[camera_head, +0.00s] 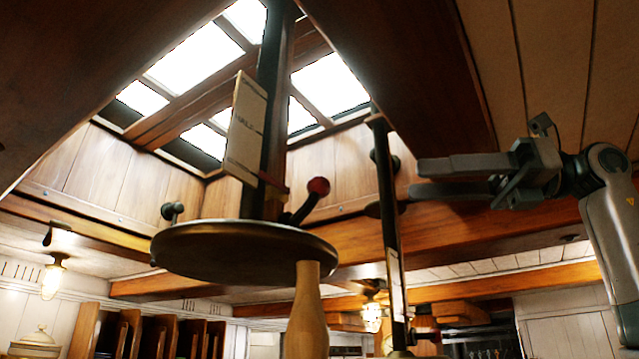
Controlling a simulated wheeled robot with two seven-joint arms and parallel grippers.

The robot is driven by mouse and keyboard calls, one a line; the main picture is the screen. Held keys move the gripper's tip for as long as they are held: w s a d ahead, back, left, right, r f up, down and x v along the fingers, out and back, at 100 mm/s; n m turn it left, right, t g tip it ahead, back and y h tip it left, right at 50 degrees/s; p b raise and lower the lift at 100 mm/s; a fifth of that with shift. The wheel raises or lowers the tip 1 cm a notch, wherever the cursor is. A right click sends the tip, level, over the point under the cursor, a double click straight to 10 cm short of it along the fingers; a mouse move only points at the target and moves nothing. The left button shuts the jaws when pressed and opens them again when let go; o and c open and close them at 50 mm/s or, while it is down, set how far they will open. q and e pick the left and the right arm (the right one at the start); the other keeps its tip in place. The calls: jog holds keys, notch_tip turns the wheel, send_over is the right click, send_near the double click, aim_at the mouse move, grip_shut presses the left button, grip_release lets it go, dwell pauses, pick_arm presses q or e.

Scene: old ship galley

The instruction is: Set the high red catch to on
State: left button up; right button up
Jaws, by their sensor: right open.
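The high red catch is a short dark lever with a red ball knob (318,186). It sits at the foot of a dark upright post (273,110), just above a round dark disc (245,250), and leans up to the right. A pale label plate (245,130) is fixed along the post; its lettering is too small to read surely. My right gripper (413,179) comes in from the right with its fingers pointing left, apart and empty. In the picture its tips are to the right of the red knob, not touching it. My left gripper is out of view.
A wooden handle (307,310) hangs below the disc's right side. A second, thinner dark post (392,240) stands between the disc and my right gripper in the picture. Wooden beams and a skylight (330,88) are overhead. A lit lamp (51,278) hangs at the left.

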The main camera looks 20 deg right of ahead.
aim_at(319, 188)
jog(key=p+x, duration=0.5)
jog(key=x, duration=1.1)
jog(key=shift+w+a, duration=0.1)
jog(key=shift+a, duration=0.05)
jog(key=shift+f, duration=0.1)
grip_shut()
